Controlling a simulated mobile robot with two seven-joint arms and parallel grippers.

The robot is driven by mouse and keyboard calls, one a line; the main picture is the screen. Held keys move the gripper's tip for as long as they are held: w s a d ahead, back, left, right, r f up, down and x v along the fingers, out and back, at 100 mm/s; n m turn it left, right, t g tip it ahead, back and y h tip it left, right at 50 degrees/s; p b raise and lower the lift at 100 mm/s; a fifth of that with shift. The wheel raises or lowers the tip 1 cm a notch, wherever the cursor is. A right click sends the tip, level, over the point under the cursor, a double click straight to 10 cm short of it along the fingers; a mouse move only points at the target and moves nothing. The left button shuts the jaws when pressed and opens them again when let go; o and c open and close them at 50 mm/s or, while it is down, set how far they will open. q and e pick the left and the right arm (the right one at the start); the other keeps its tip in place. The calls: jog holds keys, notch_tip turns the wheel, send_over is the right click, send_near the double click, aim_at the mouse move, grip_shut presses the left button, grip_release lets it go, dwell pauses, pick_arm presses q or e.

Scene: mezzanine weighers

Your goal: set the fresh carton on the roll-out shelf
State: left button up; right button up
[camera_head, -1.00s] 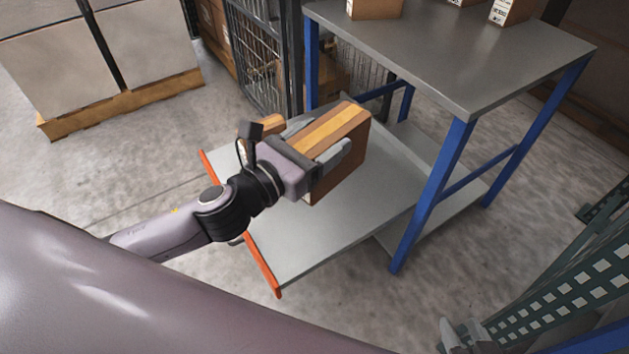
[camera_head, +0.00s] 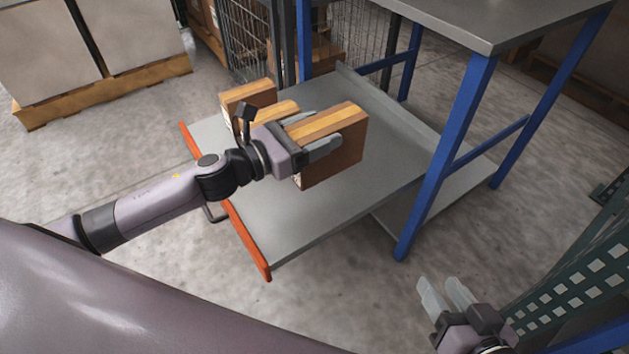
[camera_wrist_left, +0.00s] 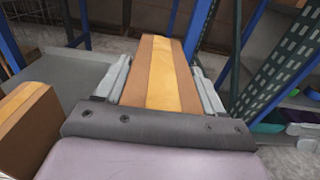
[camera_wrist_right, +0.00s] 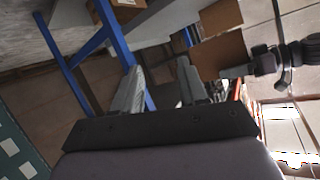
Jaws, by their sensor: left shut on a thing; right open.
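My left gripper (camera_head: 312,140) is shut on a brown carton (camera_head: 340,158) with a yellow tape band along its top. The carton is upright over the roll-out shelf (camera_head: 310,215), a grey pulled-out tray with an orange front edge; whether its base touches the shelf is hard to tell. In the left wrist view the carton (camera_wrist_left: 160,75) fills the space between the fingers. Two more taped cartons, one at the back left (camera_head: 247,93) and one partly behind my left gripper (camera_head: 276,109), stand on the shelf. My right gripper (camera_head: 446,292) is open and empty, low at the right.
A blue-legged bench (camera_head: 462,150) with a grey top stands right of the shelf. A wire mesh cage (camera_head: 250,40) and wrapped boxes on a pallet (camera_head: 110,90) are behind. A green perforated upright (camera_head: 580,270) is near my right gripper. The shelf's front right is bare.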

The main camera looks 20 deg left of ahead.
aim_at(315, 163)
pick_arm(q)
notch_tip(315, 163, down, 8)
jog(key=b, duration=0.3)
jog(key=shift+r, duration=0.25)
jog(key=shift+f, duration=0.2)
notch_tip(315, 163, down, 4)
jog(key=shift+f+b, duration=0.15)
jog(key=shift+b, duration=1)
pick_arm(e)
jog(key=shift+f+n+t+y, duration=0.3)
jog(key=shift+f+t, duration=0.05)
jog(key=shift+t, duration=0.45)
pick_arm(q)
jog(key=shift+f, duration=0.2)
jog(key=o, duration=1.4)
pick_arm(e)
jog(key=shift+d, duration=0.15)
